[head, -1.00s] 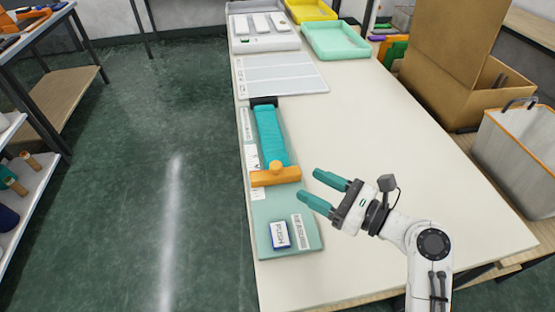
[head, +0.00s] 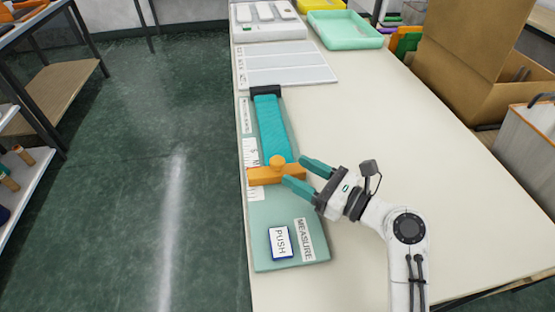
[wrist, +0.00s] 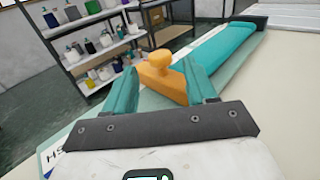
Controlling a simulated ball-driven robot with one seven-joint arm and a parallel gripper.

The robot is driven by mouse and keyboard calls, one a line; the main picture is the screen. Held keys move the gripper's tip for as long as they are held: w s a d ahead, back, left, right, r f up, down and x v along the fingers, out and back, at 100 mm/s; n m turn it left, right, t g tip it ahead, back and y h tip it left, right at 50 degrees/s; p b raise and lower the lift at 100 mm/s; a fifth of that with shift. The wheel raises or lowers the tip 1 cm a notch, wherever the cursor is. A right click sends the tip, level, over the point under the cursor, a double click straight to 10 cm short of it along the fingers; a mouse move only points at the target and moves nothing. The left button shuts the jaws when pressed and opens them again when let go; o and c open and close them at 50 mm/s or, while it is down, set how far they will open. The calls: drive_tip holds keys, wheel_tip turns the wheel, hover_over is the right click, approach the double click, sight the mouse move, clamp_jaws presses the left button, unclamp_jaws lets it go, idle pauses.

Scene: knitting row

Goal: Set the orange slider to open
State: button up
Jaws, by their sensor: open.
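The orange slider (head: 277,172) is a bar with a round knob on top. It lies across the green measuring board (head: 287,220), at the near end of a teal knitted strip (head: 271,128). A dark block (head: 265,91) sits at the strip's far end. My gripper (head: 301,172) is open, with its teal fingers at the slider's right end, one towards the far side and one towards the near side. In the wrist view the slider (wrist: 163,82) shows between the open fingers. Whether a finger touches it, I cannot tell.
A "PUSH" button (head: 280,242) and a "MEASURE" label (head: 304,239) lie on the board's near part. A grey panel (head: 289,66) and a mint tray (head: 345,30) are farther back. A cardboard box (head: 455,80) stands at right. The table's middle is clear.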

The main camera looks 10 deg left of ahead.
sight(283, 164)
drive_tip(key=x, duration=0.6)
drive_tip(key=shift+w+a, duration=0.15)
drive_tip(key=shift+a, duration=0.15)
drive_tip(key=shift+c, duration=0.4)
clamp_jaws()
